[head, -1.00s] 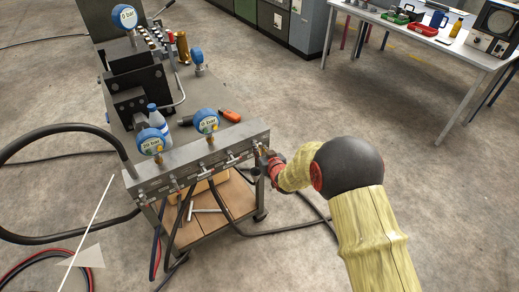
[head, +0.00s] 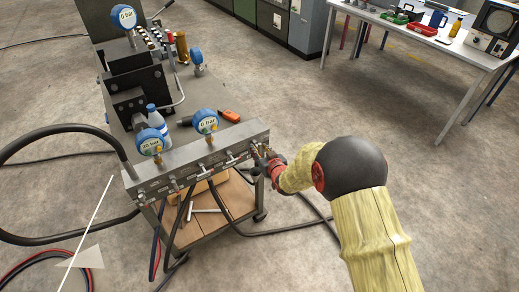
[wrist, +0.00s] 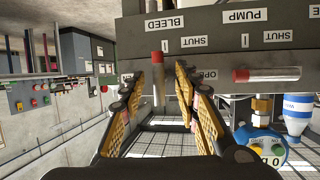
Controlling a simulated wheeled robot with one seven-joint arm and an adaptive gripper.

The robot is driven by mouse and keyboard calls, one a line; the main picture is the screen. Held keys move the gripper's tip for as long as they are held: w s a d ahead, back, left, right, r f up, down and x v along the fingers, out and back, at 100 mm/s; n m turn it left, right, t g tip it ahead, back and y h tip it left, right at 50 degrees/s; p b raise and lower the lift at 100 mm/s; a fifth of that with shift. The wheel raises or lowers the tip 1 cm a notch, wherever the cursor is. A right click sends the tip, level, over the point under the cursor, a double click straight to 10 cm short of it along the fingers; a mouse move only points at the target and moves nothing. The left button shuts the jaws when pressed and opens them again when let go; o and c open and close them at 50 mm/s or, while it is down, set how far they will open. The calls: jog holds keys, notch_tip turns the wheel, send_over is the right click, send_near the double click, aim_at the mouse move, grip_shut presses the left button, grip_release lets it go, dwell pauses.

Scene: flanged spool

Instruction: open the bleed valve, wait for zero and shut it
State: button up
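The bleed valve lever (wrist: 157,85), a pale rod with a red end, hangs below the upside-down BLEED label (wrist: 165,25) in the wrist view. It lies square to the pump valve lever (wrist: 275,74). In the head view my gripper (head: 266,160) is at the right end of the manifold (head: 200,160).
A bottle (head: 157,120) and an orange-handled tool (head: 231,116) are on the bench behind the manifold. Black hoses (head: 60,130) loop at the left. A white table (head: 420,45) stands at the upper right.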

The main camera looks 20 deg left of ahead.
jog(key=v, duration=1.1)
jog(key=s+d+f+g+h, duration=0.3)
jog(key=s+d+f+h, duration=0.15)
jog(key=f, duration=0.45)
jog(key=s+d+m+g+h, duration=0.1)
jog(key=s+d+g+h, duration=0.1)
jog(key=s+d, duration=0.45)
jog(key=s+d+r+m, duration=0.2)
jog(key=s+d+r, duration=0.5)
jog(key=r, duration=0.3)
jog(key=s+d+r+m+h, duration=0.1)
jog(key=s+d+r+m, duration=0.1)
jog(key=s+d+r, duration=0.5)
jog(key=s+d+r+m+h, duration=0.1)
jog(key=s+d+r+m, duration=0.1)
jog(key=s+d+r, duration=0.6)
notch_tip(320, 180, up, 6)
jog(key=d, duration=0.3)
jog(key=shift+f+m, duration=0.2)
jog(key=shift+m, duration=0.1)
